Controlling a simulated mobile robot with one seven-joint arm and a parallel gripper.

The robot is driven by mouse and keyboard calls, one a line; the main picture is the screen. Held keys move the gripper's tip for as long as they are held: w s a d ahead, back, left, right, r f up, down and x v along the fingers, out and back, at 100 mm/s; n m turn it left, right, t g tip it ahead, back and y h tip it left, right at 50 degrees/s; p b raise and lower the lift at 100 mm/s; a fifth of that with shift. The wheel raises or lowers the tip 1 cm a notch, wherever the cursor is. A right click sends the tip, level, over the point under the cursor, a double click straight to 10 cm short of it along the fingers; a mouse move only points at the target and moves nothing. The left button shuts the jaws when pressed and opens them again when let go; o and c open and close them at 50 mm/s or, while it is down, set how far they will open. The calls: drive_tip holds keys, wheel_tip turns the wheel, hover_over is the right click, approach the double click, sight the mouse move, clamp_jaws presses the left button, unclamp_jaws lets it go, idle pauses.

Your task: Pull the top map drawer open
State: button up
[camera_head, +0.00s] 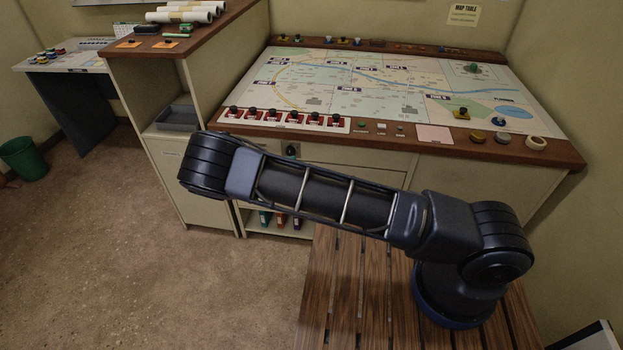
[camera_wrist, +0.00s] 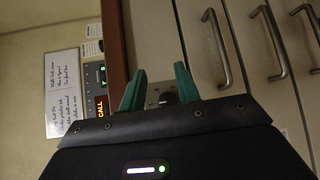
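The pale map table cabinet (camera_head: 460,172) stands behind my arm, with its drawer fronts partly hidden. In the wrist view, turned on its side, several drawer fronts carry metal bar handles. The top drawer (camera_wrist: 192,28), nearest the wooden edge, looks shut; its bar handle (camera_wrist: 219,50) is just right of my gripper. My gripper (camera_wrist: 160,88) shows two green fingers spread apart, with nothing held between them. A dark knob (camera_wrist: 166,97) on a small plate shows beyond the gap. The handle is outside the gap. My gripper cannot be made out clearly in the head view.
The map table top (camera_head: 350,85) carries red-based switches (camera_head: 285,117) and small items along its wooden front edge. A side counter (camera_head: 165,45) with rolled papers adjoins at left. A slatted wooden platform (camera_head: 350,290) lies under my arm.

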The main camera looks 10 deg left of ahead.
wheel_tip(320, 180, down, 12)
drive_tip(key=x, duration=1)
drive_tip(key=shift+w+d+r, duration=0.15)
drive_tip(key=shift+w+d, duration=0.1)
drive_tip(key=shift+w, duration=0.05)
clamp_jaws()
